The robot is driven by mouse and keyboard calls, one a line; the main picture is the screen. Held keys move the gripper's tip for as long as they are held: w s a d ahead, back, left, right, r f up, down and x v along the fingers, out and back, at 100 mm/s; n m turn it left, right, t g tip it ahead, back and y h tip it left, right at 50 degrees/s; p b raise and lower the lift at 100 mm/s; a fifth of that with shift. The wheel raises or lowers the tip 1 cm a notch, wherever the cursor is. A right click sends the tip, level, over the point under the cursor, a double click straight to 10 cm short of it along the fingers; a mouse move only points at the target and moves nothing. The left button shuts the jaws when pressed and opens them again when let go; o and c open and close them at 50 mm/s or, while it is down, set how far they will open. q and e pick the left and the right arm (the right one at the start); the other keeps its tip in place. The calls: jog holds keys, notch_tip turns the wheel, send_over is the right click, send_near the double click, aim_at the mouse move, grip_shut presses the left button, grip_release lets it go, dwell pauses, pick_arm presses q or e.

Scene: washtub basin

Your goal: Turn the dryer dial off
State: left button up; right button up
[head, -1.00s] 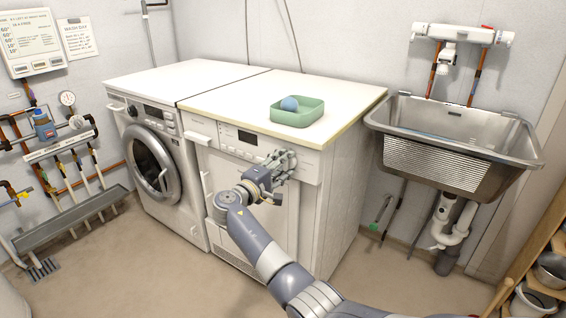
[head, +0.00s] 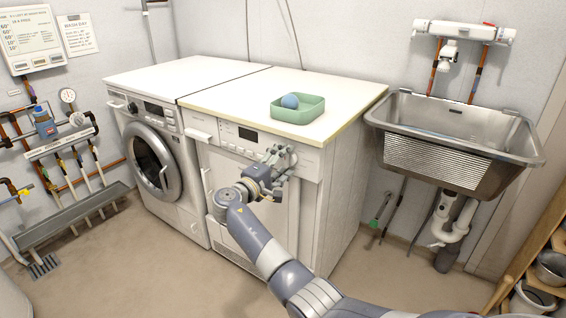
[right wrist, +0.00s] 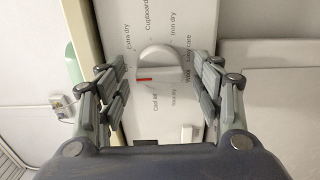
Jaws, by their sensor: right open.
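The dryer (head: 240,200) is the white machine on the right of the pair in the head view. Its dial (right wrist: 160,66) shows in the right wrist view as a round pale knob with a red mark on its grip bar. Printed labels such as "Extra dry", "Cupboard dry" and "Cool air" ring it. The red mark points to the left side of that picture. My right gripper (head: 281,160) is at the dryer's front panel and hides the dial in the head view. In the wrist view its open fingers (right wrist: 160,85) stand on both sides of the dial, apart from it.
A washing machine (head: 150,160) stands to the left. A metal basin (head: 455,125) hangs on the right wall. The floor in front is clear.

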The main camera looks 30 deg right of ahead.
jog(key=v, duration=1.2)
jog(key=shift+f, duration=0.1)
